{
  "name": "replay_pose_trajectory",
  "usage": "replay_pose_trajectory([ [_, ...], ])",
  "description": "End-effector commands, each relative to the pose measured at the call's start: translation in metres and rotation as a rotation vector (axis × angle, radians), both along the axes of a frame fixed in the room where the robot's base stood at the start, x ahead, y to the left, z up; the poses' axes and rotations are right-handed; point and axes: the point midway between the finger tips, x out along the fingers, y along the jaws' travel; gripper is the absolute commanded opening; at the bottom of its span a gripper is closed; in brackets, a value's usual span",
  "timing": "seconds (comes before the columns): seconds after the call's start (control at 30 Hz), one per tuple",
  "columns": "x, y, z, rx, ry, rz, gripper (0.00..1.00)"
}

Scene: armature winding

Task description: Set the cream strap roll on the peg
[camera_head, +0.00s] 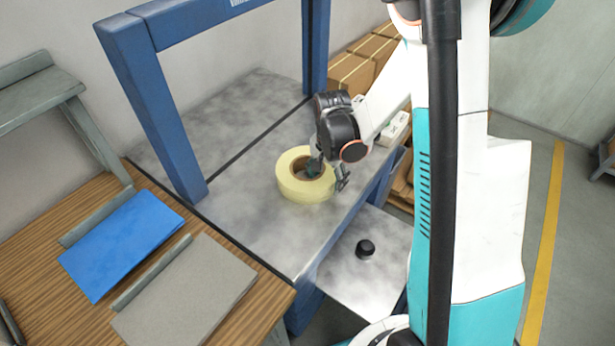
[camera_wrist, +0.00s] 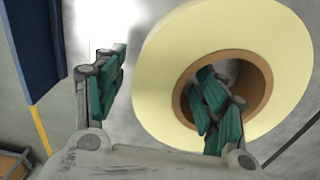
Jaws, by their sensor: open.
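The cream strap roll (camera_head: 291,188) lies flat on the grey metal table, its brown core facing up. It also fills much of the wrist view (camera_wrist: 165,65). My gripper (camera_head: 329,174) is open over the roll's near right side. In the wrist view (camera_wrist: 160,95) one teal finger reaches into the core opening and the other stands outside the rim, with the roll's wall between them. I cannot tell whether either finger touches the roll. A short black peg (camera_head: 366,247) stands on a lower metal plate (camera_head: 345,275), to the right of and below the table, and is empty.
A blue frame (camera_head: 150,110) arches over the metal table (camera_head: 245,225). A wooden desk with a blue binder (camera_head: 122,242) and a grey binder (camera_head: 190,295) stands at left. Strapped cardboard boxes (camera_head: 352,75) stand behind. My arm covers the right side.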

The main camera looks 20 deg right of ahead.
Motion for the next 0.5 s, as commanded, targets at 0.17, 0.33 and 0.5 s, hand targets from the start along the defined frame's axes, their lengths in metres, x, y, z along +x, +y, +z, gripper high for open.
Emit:
replay_pose_trajectory([
  [0.17, -0.0002, -0.0001, 0.0007, 0.000, 0.000, 0.000, 0.65],
  [0.33, -0.0002, -0.0001, 0.0008, 0.000, 0.000, 0.000, 0.29],
  [0.5, -0.0002, -0.0002, 0.0007, 0.000, 0.000, 0.000, 0.00],
])
